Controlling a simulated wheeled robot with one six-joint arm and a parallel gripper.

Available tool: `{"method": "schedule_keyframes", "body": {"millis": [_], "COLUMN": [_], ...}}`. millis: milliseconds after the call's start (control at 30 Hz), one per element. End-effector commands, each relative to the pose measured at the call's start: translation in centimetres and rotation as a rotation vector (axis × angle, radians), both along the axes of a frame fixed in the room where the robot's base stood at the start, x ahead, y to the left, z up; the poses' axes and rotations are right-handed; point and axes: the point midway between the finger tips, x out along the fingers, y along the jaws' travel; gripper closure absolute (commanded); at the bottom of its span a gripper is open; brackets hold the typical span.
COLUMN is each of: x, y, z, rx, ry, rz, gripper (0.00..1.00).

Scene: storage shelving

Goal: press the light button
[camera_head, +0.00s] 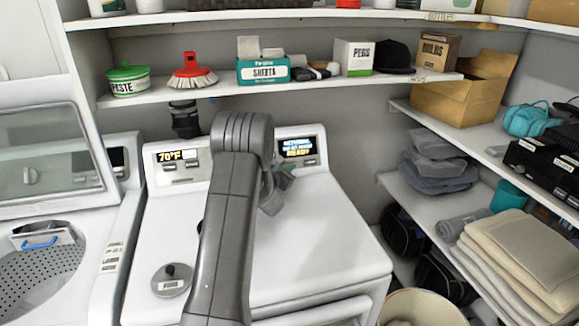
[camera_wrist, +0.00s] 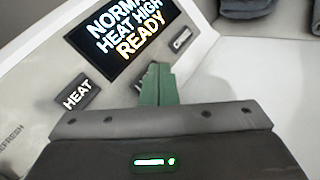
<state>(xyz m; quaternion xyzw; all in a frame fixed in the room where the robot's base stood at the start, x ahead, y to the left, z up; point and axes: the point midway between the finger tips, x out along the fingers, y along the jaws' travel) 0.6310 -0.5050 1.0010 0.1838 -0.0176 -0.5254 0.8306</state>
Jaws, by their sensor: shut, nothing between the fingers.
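My gripper (camera_wrist: 157,72) is shut and empty; its green fingertips lie over the lower edge of a dryer control panel in the wrist view. In the head view my gripper (camera_head: 287,172) is partly hidden by my arm, close to the right-hand panel (camera_head: 311,146). The wrist view shows a dark button marked HEAT (camera_wrist: 77,95) left of the fingers. Another button (camera_wrist: 181,40) sits to the upper right, its marking too small to read. A further button (camera_wrist: 140,82) is mostly hidden behind the fingers. I cannot make out a light label, nor whether the fingertips touch the panel.
A lit display (camera_wrist: 122,32) reading NORMAL, HEAT HIGH, READY is above the buttons. A 70°F panel (camera_head: 184,166) is at left on the same white machine (camera_head: 310,240). A washer with raised lid (camera_head: 45,150) stands left. A loaded shelf (camera_head: 215,90) hangs above.

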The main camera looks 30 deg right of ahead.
Motion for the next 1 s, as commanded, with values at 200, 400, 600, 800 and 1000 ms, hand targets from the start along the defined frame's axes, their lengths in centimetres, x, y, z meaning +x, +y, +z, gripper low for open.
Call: {"method": "schedule_keyframes", "body": {"millis": [200,400,600,800,1000], "x": [0.0,0.0,0.08,0.49,0.75], "y": [0.0,0.0,-0.02,-0.12,-0.2], "z": [0.0,0.0,-0.12,-0.45,-0.43], "rx": [0.0,0.0,0.0,0.0,0.0], "ry": [0.0,0.0,0.0,0.0,0.0], "rz": [0.0,0.0,0.0,0.001,0.001], "gripper": [1.0,1.0,1.0,1.0,1.0]}}
